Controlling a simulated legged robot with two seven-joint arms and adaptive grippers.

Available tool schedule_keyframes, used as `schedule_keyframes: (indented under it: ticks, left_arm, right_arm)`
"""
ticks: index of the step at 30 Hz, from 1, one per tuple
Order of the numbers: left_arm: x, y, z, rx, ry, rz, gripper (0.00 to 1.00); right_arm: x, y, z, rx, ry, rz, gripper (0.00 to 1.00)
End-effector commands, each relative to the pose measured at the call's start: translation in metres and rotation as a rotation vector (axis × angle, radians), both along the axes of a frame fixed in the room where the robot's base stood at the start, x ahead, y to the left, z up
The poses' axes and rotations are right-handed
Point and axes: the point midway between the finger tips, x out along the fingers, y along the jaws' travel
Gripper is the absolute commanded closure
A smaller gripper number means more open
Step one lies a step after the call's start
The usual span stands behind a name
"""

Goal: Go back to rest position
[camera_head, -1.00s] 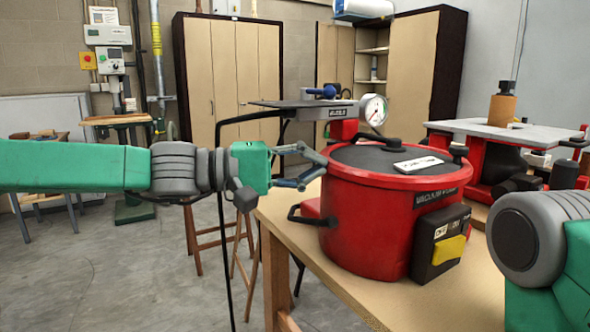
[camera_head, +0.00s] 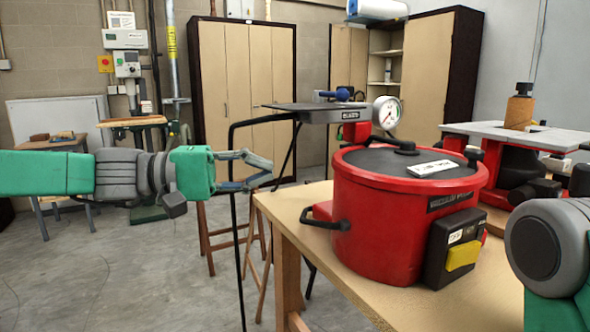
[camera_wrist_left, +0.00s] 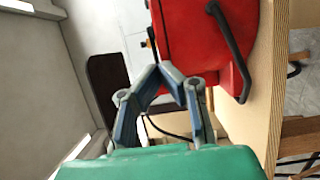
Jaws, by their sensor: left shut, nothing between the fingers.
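My left gripper (camera_head: 268,172) is at the left in the head view, in the air to the left of the red pot and apart from it. Its fingers close toward each other with nothing between them. In the left wrist view the gripper (camera_wrist_left: 162,68) shows with its fingertips together, and the red pot's side and black handle (camera_wrist_left: 232,50) are beyond it. My right arm shows only in part at the right edge of the head view; its gripper is out of the frame.
The red vacuum pot (camera_head: 385,225) with gauge (camera_head: 387,112) stands on the wooden table (camera_head: 330,262). A dark plate on a stand (camera_head: 310,110) is behind it. A red machine with a grey top (camera_head: 515,138) is at the right. Floor at the left is open.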

Motion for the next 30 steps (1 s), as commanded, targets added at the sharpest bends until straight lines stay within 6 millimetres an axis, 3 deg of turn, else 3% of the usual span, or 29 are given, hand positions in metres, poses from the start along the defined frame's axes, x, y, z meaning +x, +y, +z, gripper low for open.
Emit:
schedule_keyframes:
  ticks: [5,8,11,15,19,26,30]
  left_arm:
    - [-0.003,0.012,-0.005,0.009,0.007,-0.001,1.0]
    - [-0.005,0.004,-0.028,0.051,0.035,-0.002,1.0]
    - [-0.01,-0.011,-0.072,0.135,0.085,-0.001,1.0]
    - [-0.027,-0.029,-0.152,0.294,0.167,0.002,1.0]
    - [-0.052,-0.034,-0.227,0.45,0.229,0.002,1.0]
    - [-0.112,-0.017,-0.351,0.741,0.301,-0.006,1.0]
    - [-0.158,0.01,-0.417,0.931,0.315,-0.021,1.0]
  right_arm:
    - [0.0,0.0,0.0,0.0,0.0,0.0,0.35]
    - [0.0,0.0,0.0,0.001,0.0,0.0,0.35]
    - [0.0,-0.001,-0.001,0.002,0.0,0.0,0.35]
    - [0.002,0.0,-0.001,0.0,0.001,0.0,0.35]
    - [0.002,0.0,-0.001,0.0,0.002,0.0,0.35]
    - [0.002,0.0,-0.001,0.0,0.002,0.0,0.35]
    - [0.002,0.0,-0.001,0.0,0.002,0.0,0.35]
